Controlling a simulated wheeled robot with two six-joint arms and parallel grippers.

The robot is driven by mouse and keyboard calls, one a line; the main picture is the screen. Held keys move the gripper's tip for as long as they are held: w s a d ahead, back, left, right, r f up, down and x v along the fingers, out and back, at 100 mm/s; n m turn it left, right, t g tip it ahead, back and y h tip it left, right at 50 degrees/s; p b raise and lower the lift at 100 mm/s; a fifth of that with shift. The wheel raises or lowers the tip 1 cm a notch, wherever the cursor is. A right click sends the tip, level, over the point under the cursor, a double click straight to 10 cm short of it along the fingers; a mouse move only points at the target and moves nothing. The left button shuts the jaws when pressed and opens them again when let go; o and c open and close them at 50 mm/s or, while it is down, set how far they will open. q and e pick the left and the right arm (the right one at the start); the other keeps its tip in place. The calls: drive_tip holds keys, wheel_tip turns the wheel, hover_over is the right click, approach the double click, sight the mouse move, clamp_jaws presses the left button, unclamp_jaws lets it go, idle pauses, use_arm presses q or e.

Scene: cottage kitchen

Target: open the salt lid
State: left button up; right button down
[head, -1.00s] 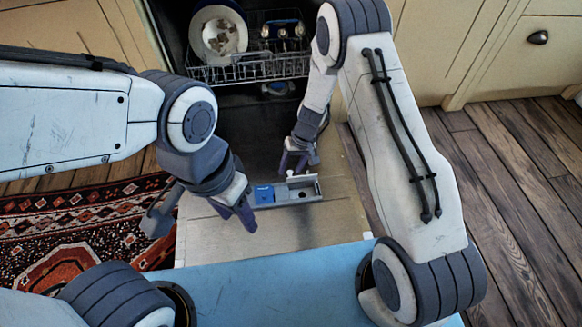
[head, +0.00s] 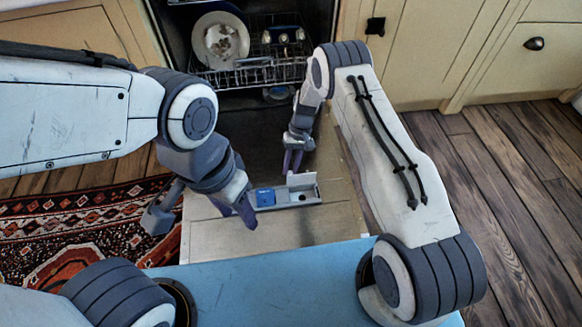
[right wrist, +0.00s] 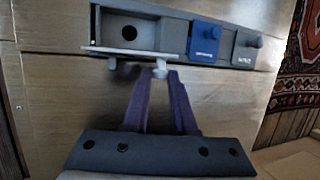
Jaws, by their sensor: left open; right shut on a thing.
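The dispenser (head: 284,206) is a grey strip on the inside of the lowered dishwasher door. At its right end, a pale lid, which I take for the salt lid (head: 302,181), stands raised beside an open compartment with a round dark hole (right wrist: 129,33). In the right wrist view this lid (right wrist: 120,53) is seen nearly edge-on. My right gripper (head: 293,161) is shut on its small knob (right wrist: 160,69), which shows between the purple fingertips (right wrist: 157,74). My left gripper (head: 202,214) is open and empty, left of the dispenser.
A blue lid (right wrist: 206,41) and a grey lid (right wrist: 245,50) beside the compartment are closed; their labels are blurred. The dish rack (head: 250,74) with a plate (head: 222,40) stands behind. A patterned rug (head: 70,235) lies left. The door's right side (head: 335,205) is bare.

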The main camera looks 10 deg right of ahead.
drive_tip(key=w+f+g+b, duration=0.2)
drive_tip(key=g+b, duration=0.1)
drive_tip(key=b, duration=0.6)
use_arm(q)
wheel_tip(320, 180, down, 12)
drive_tip(key=b, duration=0.2)
use_arm(e)
drive_tip(key=shift+r+m+g, duration=0.1)
drive_tip(key=shift+m+g, duration=0.2)
drive_tip(key=shift+g, duration=0.2)
use_arm(q)
drive_tip(key=shift+r, duration=0.1)
use_arm(e)
drive_tip(key=c, duration=0.7)
unclamp_jaws()
drive_tip(key=shift+r, duration=0.15)
use_arm(q)
wheel_tip(320, 180, up, 12)
drive_tip(key=p, duration=1.2)
use_arm(e)
drive_tip(key=s+d+r, duration=0.2)
drive_tip(key=d+r, duration=0.1)
drive_tip(key=s+d+r, duration=0.2)
drive_tip(key=d+r, duration=0.1)
drive_tip(key=r, duration=0.1)
drive_tip(key=s+d+r, duration=0.3)
drive_tip(key=shift+d+r, duration=0.15)
drive_tip(key=shift+r, duration=0.25)
